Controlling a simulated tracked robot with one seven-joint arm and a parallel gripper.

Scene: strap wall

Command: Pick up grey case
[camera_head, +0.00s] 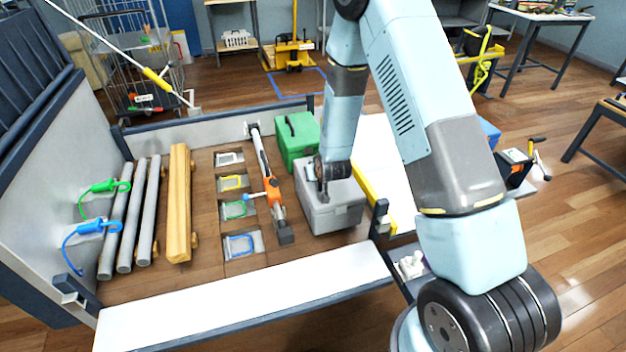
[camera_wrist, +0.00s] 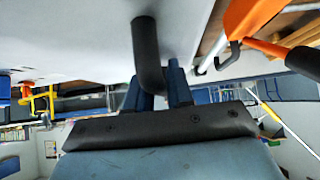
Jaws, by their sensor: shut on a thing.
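The grey case (camera_head: 334,207) stands on the wooden deck inside the low-walled bay, in front of a green case (camera_head: 297,137). My gripper (camera_head: 322,190) is at the top of the grey case, reaching down from above. In the wrist view, my gripper's blue fingers (camera_wrist: 160,92) are shut on the dark handle (camera_wrist: 147,50) of the case. The grey case's pale surface (camera_wrist: 70,35) fills the upper left of that view. Whether the case is lifted clear of the deck cannot be told.
An orange and grey tool (camera_head: 272,190) lies just left of the case, and a yellow bar (camera_head: 374,196) runs along its right. Further left are several grey pipes (camera_head: 130,215) and a wooden beam (camera_head: 180,200). A white-topped low wall (camera_head: 250,300) closes the near side.

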